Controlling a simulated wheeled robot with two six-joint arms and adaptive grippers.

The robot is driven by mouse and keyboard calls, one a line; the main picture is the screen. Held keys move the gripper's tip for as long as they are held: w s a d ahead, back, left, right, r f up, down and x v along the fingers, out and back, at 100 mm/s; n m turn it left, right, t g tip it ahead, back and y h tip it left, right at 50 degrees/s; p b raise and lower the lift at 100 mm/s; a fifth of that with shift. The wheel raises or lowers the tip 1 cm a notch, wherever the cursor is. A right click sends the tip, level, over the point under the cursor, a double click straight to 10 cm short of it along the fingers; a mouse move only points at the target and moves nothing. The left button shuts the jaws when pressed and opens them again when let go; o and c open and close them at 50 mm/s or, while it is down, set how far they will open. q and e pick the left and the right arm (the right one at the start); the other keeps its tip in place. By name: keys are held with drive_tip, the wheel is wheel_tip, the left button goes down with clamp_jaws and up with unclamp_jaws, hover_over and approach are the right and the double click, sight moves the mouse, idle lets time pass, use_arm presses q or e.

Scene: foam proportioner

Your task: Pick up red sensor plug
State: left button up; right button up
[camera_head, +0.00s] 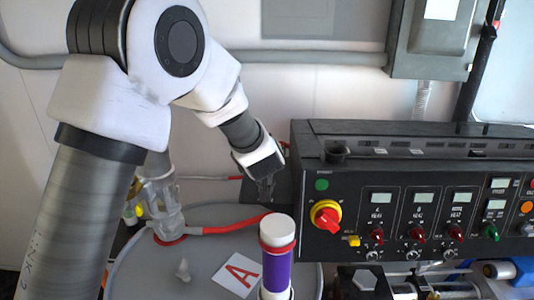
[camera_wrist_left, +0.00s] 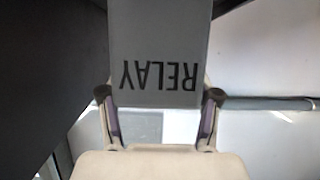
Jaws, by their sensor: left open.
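My left gripper (camera_head: 266,188) hangs at the left end of the black control panel, above the grey drum top. In the left wrist view its two fingers (camera_wrist_left: 160,110) are apart, and a grey block marked RELAY (camera_wrist_left: 160,60) shows upside down beyond and between them. I cannot tell whether the fingers touch it. A red hose or cable (camera_head: 235,228) lies on the drum top, below the gripper and apart from it. I cannot make out for certain which red part is the sensor plug; none shows in the left wrist view. My right gripper is not in view.
The black control panel (camera_head: 400,155) with a red rotary switch (camera_head: 326,216) fills the right. A purple cylinder with a white cap (camera_head: 277,268) stands in front. A card marked A (camera_head: 240,274) and a small clear piece (camera_head: 183,270) lie on the drum top (camera_head: 205,262).

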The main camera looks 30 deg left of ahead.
use_arm(q)
drive_tip(key=shift+p+x, duration=0.35)
drive_tip(key=shift+x, duration=0.9)
drive_tip(key=shift+w+f, duration=0.15)
drive_tip(key=shift+w, duration=0.35)
drive_tip(key=shift+s, duration=0.1)
clamp_jaws()
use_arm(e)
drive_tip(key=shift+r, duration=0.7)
use_arm(q)
wheel_tip(320, 180, up, 9)
drive_tip(key=shift+r+p, duration=0.1)
drive_tip(key=shift+p, duration=0.3)
wheel_tip(320, 180, up, 6)
drive_tip(key=p, duration=0.6)
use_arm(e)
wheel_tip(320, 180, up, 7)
use_arm(q)
drive_tip(key=shift+s, duration=0.1)
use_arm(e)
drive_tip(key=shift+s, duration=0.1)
